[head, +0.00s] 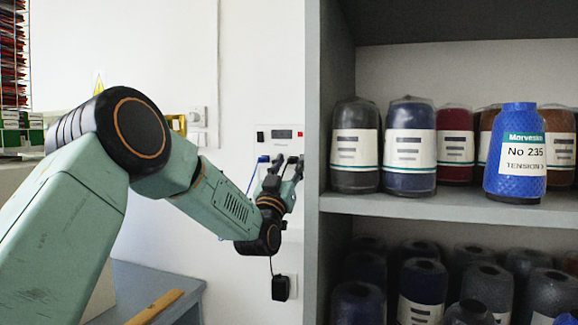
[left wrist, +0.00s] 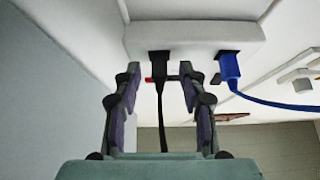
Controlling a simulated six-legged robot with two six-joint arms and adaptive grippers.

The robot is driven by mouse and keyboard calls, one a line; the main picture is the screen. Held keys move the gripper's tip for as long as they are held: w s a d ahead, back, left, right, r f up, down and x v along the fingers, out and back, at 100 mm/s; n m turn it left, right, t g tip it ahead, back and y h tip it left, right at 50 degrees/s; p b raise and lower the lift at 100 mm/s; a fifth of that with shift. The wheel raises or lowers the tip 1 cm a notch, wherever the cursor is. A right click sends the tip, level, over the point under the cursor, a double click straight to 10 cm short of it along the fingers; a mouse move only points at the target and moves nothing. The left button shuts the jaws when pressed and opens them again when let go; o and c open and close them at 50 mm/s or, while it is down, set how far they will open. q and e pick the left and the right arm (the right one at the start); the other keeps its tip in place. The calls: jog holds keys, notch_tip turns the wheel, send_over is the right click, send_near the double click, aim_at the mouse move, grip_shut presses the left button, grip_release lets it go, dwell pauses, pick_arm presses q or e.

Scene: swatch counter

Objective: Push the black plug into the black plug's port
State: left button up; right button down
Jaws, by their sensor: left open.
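The black plug (left wrist: 158,70) is at the underside of a white wall unit (left wrist: 195,38) in the left wrist view, with its black cable (left wrist: 163,125) trailing toward my palm. The black plug's port is hidden behind the plug, and I cannot tell how deep the plug sits. My left gripper (left wrist: 160,78) is open, one finger on each side of the plug, with gaps showing on both sides. In the head view my left gripper (head: 283,165) is just below the white unit (head: 280,138) and hides the plug.
A blue plug (left wrist: 230,68) with a blue cable (left wrist: 275,103) is close beside the right finger in the left wrist view. A grey shelf (head: 450,210) of yarn cones stands right of my arm. A black adapter (head: 281,288) is on the wall below.

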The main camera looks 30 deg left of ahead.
pick_arm(q)
jog(key=v, duration=1.2)
dwell(0.6)
